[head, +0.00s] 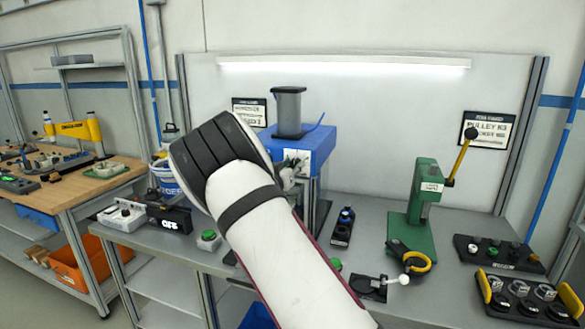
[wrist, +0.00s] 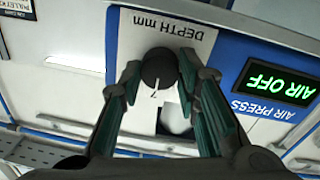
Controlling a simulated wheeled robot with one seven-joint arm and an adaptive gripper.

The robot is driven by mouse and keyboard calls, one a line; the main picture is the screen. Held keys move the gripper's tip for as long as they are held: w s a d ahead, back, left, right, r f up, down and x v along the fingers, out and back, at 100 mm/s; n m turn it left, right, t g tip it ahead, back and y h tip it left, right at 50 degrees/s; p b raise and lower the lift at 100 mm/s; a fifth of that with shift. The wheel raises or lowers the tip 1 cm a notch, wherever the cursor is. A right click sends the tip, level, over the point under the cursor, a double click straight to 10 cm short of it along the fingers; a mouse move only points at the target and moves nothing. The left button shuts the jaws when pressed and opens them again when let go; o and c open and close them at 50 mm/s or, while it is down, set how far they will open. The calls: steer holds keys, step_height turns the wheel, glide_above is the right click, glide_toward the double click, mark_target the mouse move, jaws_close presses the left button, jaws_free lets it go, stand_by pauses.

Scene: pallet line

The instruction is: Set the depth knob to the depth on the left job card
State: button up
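The black depth knob (wrist: 160,68) is on a white panel in the wrist view, which appears upside down. "DEPTH mm" is printed beside it, and a "7" shows at its white pointer line. My gripper (wrist: 158,72) has its two green-padded fingers open, one on each side of the knob; contact is unclear. In the head view, my arm hides most of the knob panel and my gripper. The left job card (head: 249,112) is on the back wall behind the blue press (head: 318,148); its lines are too blurred to read surely.
The right job card (head: 486,130) hangs above a green lever press (head: 425,200). A display (wrist: 283,83) reading "AIR OFF" is beside the knob panel.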

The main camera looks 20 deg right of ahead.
steer(key=shift+m, duration=0.3)
steer(key=m+b, duration=0.3)
steer(key=m, duration=0.2)
steer(key=shift+y, duration=0.3)
steer(key=m+b, duration=0.3)
steer(key=m, duration=0.2)
steer(key=shift+m, duration=0.3)
steer(key=shift+b, duration=0.3)
steer(key=o, duration=1.2)
steer(key=shift+s, duration=0.1)
steer(key=shift+c, duration=0.2)
steer(key=v, duration=1.2)
steer(key=shift+d+r, duration=0.1)
